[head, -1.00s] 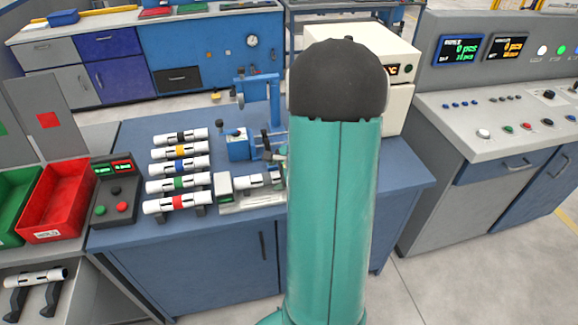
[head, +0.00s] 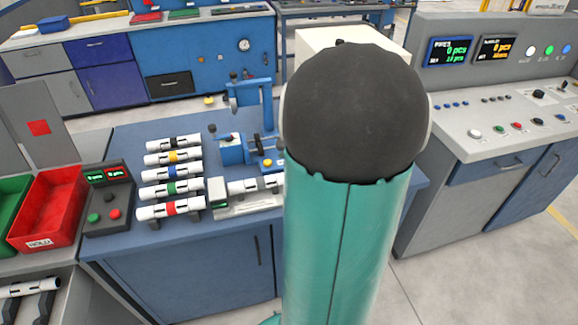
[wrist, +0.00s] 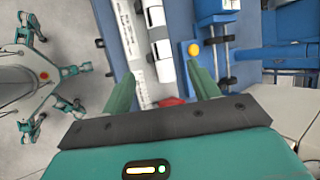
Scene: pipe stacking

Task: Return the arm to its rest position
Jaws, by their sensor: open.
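My arm's teal link and black joint fill the middle of the head view and hide my gripper there. In the wrist view my gripper (wrist: 163,88) is open, with its two green fingers apart and nothing held between them. Beyond the fingers is a pale fixture (wrist: 137,45) with a white pipe piece (wrist: 155,14) in it. The same fixture shows in the head view (head: 238,208), on the blue workbench (head: 190,238) left of my arm. My six-legged body shows at the left of the wrist view.
Several white pipes with coloured bands (head: 171,188) lie in a rack on the bench. Left of them are a control box (head: 108,200) and a red bin (head: 50,210). A blue press (head: 262,105) stands behind the fixture. A grey console (head: 485,135) is at the right.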

